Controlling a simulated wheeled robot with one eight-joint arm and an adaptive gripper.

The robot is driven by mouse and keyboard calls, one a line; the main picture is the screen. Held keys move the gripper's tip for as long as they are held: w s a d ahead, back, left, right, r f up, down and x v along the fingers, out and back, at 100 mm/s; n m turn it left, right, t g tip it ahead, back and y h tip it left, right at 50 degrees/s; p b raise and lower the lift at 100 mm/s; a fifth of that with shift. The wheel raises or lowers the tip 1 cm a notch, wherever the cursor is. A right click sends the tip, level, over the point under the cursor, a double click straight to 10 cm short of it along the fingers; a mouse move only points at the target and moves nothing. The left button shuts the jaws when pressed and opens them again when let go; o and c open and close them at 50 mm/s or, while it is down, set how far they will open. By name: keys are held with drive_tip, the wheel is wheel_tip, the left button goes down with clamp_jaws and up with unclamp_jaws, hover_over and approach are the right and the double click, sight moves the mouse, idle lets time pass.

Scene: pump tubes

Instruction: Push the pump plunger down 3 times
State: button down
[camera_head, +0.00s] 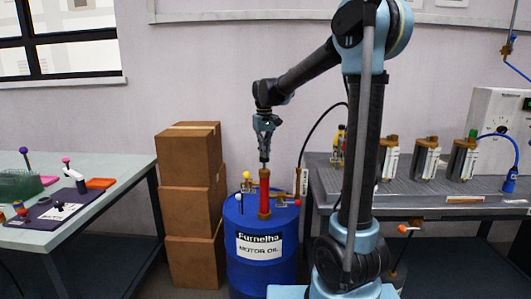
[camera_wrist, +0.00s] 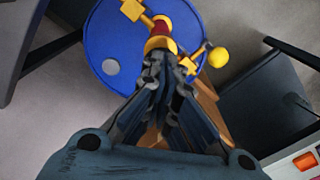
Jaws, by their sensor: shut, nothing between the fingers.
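The pump (camera_head: 264,200) is a red upright tube with gold ends, standing on top of a blue drum (camera_head: 262,268) labelled "Furnelha MOTOR OIL". In the wrist view its red and gold parts (camera_wrist: 161,30) show just beyond the fingertips. My gripper (camera_head: 264,160) is shut and empty, pointing straight down directly over the pump's top. In the wrist view my gripper (camera_wrist: 165,62) covers part of the pump. Fingertips and pump top look very close; I cannot tell whether they touch. The plunger's height is hard to make out.
Stacked cardboard boxes (camera_head: 190,205) stand left of the drum. A yellow ball-ended handle (camera_wrist: 218,57) sticks out beside the pump. A table with tools (camera_head: 120,178) is at left; a grey bench (camera_head: 400,190) with several gold-topped cylinders is at right.

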drive_tip(key=shift+f, duration=1.05)
drive_tip(key=shift+r, duration=3.4)
drive_tip(key=shift+f, duration=0.25)
